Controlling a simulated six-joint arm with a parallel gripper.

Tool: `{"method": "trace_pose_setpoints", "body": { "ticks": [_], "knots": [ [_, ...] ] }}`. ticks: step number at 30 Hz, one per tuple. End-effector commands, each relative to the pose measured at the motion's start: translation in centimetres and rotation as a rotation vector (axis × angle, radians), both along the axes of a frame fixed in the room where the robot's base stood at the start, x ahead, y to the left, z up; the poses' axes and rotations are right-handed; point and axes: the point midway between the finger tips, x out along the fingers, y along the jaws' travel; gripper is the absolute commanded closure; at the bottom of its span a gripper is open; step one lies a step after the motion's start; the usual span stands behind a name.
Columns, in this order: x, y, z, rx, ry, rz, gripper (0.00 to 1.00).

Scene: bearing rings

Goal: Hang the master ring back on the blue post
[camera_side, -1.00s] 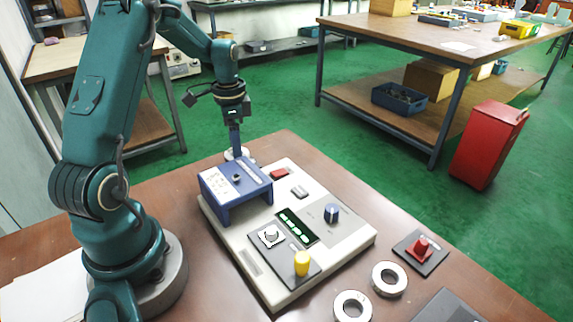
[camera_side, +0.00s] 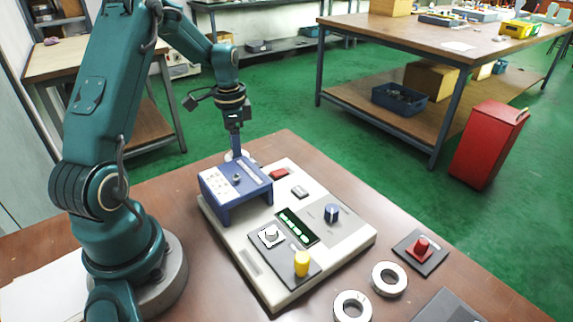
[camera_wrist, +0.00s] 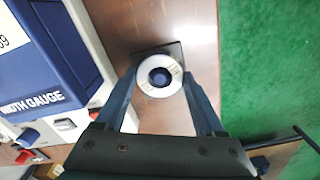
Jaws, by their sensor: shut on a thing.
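The master ring (camera_wrist: 146,72) is a pale metal ring, seen from above in the wrist view between the two fingers of my gripper (camera_wrist: 160,80). My gripper is shut on it. The round end of the blue post (camera_wrist: 160,77) shows inside the ring's hole, close to its middle. I cannot tell how far down the post the ring sits. In the side view my gripper (camera_side: 236,150) points down behind the blue gauge housing (camera_side: 238,190). Only a sliver of the ring (camera_side: 228,156) shows there, and the post is hidden.
Two loose rings, one near (camera_side: 352,307) and one farther (camera_side: 389,279), lie at the front right beside a red-knobbed block (camera_side: 421,248). The table edge is close by my gripper.

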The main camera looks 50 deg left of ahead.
Motion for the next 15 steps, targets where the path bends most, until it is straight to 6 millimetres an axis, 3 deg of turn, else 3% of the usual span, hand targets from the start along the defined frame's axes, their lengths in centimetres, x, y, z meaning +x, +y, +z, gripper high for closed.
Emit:
{"method": "trace_pose_setpoints", "body": {
  "ticks": [15],
  "knots": [
    [0.0,0.0,-0.51,0.0,0.0,0.0,1.0]
  ]
}}
